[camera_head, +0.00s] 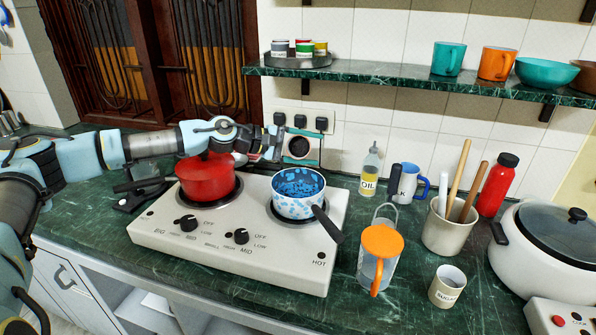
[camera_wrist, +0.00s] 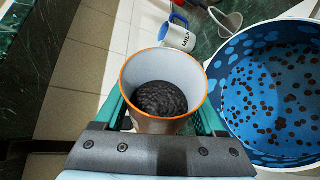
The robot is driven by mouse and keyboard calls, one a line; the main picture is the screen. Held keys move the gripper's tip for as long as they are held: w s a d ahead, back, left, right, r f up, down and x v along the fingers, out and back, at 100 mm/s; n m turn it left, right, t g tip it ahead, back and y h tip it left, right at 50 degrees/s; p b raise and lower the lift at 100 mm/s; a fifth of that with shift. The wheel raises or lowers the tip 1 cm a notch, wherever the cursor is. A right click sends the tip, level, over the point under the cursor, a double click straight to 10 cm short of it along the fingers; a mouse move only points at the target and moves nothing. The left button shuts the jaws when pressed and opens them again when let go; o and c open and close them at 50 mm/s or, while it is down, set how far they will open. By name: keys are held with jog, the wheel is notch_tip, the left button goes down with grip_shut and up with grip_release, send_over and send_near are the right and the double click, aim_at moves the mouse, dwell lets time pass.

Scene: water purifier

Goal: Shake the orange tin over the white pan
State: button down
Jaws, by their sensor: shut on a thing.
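The orange tin (camera_wrist: 165,68) is between the teal fingers of my gripper (camera_wrist: 165,112) in the wrist view. It has an orange rim, a pale inside and dark grains in it. In the head view my gripper (camera_head: 303,147) is shut on the tin (camera_head: 298,147), whose round mouth faces the camera, so it is tipped over. It is above and behind the white pan (camera_head: 297,207), which has blue patches and a dark handle and stands on the right burner. The pan (camera_wrist: 265,95) shows a blue inside with many dark specks in the wrist view.
A red pot (camera_head: 207,182) stands on the left burner of the white stove (camera_head: 215,255), under my arm. An orange-lidded jug (camera_head: 381,241), oil bottle (camera_head: 370,172), mug (camera_head: 408,184) and utensil crock (camera_head: 447,233) stand to the right. A green shelf (camera_head: 420,81) runs above.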

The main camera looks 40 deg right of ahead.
jog(key=shift+r+n+y+p, duration=0.3)
jog(key=shift+r+n+p, duration=0.1)
jog(key=shift+r+p, duration=0.1)
jog(key=shift+f, duration=0.3)
jog(key=shift+r+n+p, duration=0.25)
jog(key=shift+n+p, duration=0.05)
jog(key=shift+y+p, duration=0.3)
jog(key=shift+p, duration=0.05)
jog(key=shift+f+n+g+y+p, duration=0.5)
jog(key=shift+f+n+g+p, duration=0.15)
jog(key=shift+n+p, duration=0.35)
jog(key=shift+w+d+n+g+y, duration=0.25)
jog(key=shift+w+d+n+y, duration=0.15)
jog(key=shift+n, duration=0.2)
jog(key=shift+w+d+n+y, duration=0.1)
jog(key=shift+d+n+y, duration=0.1)
jog(key=shift+n+y, duration=0.1)
jog(key=d+f+n+g, duration=0.1)
jog(key=w+f+n+g+y, duration=0.1)
jog(key=n, duration=0.1)
jog(key=shift+w+d+g+y+b, duration=0.3)
jog(key=shift+d+b, duration=0.05)
jog(key=shift+d, duration=0.05)
jog(key=shift+a, duration=0.1)
